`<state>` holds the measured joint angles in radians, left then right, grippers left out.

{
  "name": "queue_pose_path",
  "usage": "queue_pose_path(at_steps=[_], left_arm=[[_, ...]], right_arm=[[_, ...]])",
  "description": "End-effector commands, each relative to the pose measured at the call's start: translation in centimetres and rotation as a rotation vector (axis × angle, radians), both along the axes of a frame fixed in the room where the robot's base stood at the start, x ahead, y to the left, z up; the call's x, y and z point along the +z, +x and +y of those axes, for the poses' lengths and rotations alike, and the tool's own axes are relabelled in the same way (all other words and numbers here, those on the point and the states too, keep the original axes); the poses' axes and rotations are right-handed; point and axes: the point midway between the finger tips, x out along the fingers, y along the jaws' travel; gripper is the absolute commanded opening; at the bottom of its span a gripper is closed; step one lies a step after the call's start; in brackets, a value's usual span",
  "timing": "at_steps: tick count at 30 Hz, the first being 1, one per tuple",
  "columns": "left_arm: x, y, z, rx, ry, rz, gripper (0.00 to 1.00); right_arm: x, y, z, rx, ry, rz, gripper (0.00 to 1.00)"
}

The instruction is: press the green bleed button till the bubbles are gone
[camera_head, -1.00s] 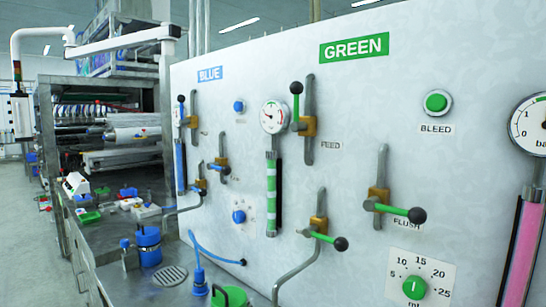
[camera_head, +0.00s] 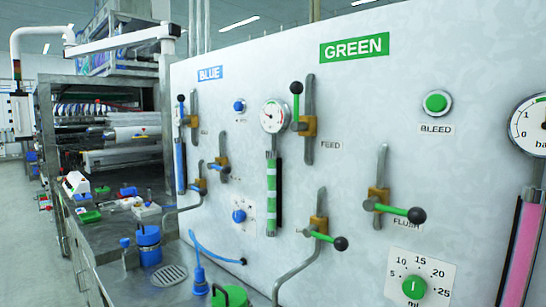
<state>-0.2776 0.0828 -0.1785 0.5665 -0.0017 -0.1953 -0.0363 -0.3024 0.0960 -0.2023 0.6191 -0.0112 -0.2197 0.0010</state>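The green bleed button (camera_head: 436,103) sits in a round metal ring on the white panel at upper right, above a label reading BLEED (camera_head: 437,129). The sight tube (camera_head: 271,195) in the green section stands upright below a round gauge (camera_head: 273,116). It shows green liquid broken by pale bands, which look like bubbles. Neither of my grippers shows in the head view, so nothing of mine is seen touching the button.
Black-knobbed levers stick out from the panel: the feed lever (camera_head: 296,103), the flush lever (camera_head: 400,211) and a lower lever (camera_head: 325,239). A dosing dial (camera_head: 414,287) is at lower right, beside a pink tube (camera_head: 522,252). The panel around the button is clear.

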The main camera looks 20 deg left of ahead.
Motion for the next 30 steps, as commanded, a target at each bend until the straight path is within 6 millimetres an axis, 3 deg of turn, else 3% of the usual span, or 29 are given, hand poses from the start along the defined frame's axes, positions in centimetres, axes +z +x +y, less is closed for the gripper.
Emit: queue_pose_path(at_steps=[1, 9, 10, 30], left_arm=[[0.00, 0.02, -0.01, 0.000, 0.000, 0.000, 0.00], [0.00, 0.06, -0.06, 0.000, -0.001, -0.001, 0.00], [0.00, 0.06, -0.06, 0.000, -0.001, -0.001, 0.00], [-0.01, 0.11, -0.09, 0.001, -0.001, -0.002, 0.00]], right_arm=[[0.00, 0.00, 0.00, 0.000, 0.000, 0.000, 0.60], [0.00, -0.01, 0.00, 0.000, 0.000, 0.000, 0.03], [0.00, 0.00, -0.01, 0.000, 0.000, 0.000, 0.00], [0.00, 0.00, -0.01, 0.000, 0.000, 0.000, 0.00]])
